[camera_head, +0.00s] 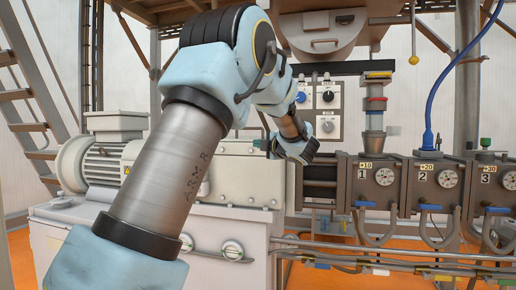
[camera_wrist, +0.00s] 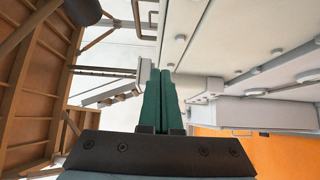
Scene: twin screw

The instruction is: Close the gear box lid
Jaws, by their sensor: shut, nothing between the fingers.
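The pale grey gear box (camera_head: 248,183) stands at the middle of the head view, partly behind my arm. Its top edge shows, but I cannot tell how far the lid is open. My gripper (camera_head: 303,152) is at the right end of the box in the head view, with its fingers hidden there. In the wrist view my gripper (camera_wrist: 160,72) shows two green fingers shut together with nothing between them. A pale casing with round bolt heads (camera_wrist: 252,70) runs along the right of the fingers. Whether the fingers touch it I cannot tell.
A grey motor (camera_head: 98,160) stands left of the box. Numbered barrel units with gauges (camera_head: 385,178) stand to the right. A hopper (camera_head: 322,38) hangs above, beside a control panel (camera_head: 327,98). Metal stairs (camera_head: 28,95) are at the far left. Orange floor shows below.

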